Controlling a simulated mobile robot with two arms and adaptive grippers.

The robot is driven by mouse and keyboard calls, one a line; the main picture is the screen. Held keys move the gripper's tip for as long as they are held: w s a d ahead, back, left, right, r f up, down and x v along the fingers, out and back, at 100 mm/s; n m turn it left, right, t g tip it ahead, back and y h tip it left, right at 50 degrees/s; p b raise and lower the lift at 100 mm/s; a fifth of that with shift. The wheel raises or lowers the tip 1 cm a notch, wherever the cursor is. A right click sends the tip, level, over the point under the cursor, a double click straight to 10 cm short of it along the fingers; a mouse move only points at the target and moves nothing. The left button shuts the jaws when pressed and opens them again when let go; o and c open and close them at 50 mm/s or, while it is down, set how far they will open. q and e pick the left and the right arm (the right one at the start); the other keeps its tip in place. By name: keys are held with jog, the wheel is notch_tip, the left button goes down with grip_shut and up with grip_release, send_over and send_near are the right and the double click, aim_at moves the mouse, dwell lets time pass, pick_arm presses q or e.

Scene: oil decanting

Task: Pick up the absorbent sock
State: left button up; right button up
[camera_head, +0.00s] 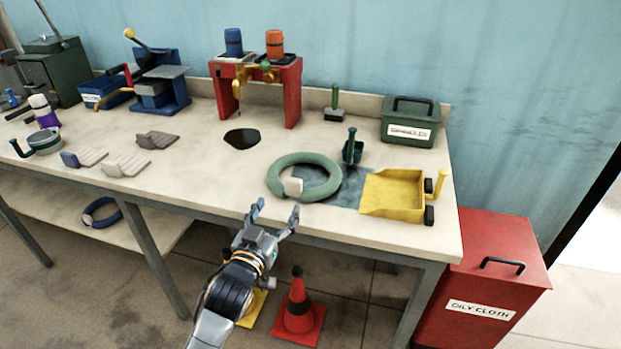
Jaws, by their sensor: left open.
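A green ring-shaped roll (304,158), which looks like the absorbent sock, lies flat on the workbench (215,175) near its front edge. It has a pale beige tag on its front left side, and it borders a dark wet-looking patch. My left gripper (275,211) is open and empty in front of the bench edge, just below and left of the green ring in the picture, apart from it. A similar blue ring (115,218) with a pale tag lies on the lower shelf. My right gripper is not in view.
A yellow dustpan-like tray (391,194) and a small dark green tool (352,150) stand close right of the ring. A red stand (291,92) is behind it, beside a dark spill (242,138). A red bin (495,265) and an orange cone (298,304) stand on the floor.

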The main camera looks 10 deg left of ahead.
aim_at(292, 186)
pick_arm(q)
jog(key=w, duration=0.6)
jog(key=shift+w+d, duration=0.15)
jog(key=shift+w+f, duration=0.1)
jog(key=shift+w, duration=0.35)
jog(key=w, duration=0.5)
jog(key=shift+d+f+p, duration=0.15)
jog(key=shift+f+p, duration=0.15)
jog(key=shift+f, duration=0.1)
jog(key=shift+s, duration=0.1)
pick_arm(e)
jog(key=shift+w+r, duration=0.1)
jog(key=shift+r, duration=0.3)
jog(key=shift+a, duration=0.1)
pick_arm(q)
jog(key=c, duration=1.1)
jog(key=shift+c, duration=1.3)
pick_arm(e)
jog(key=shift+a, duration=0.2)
pick_arm(q)
jog(key=shift+r, duration=0.1)
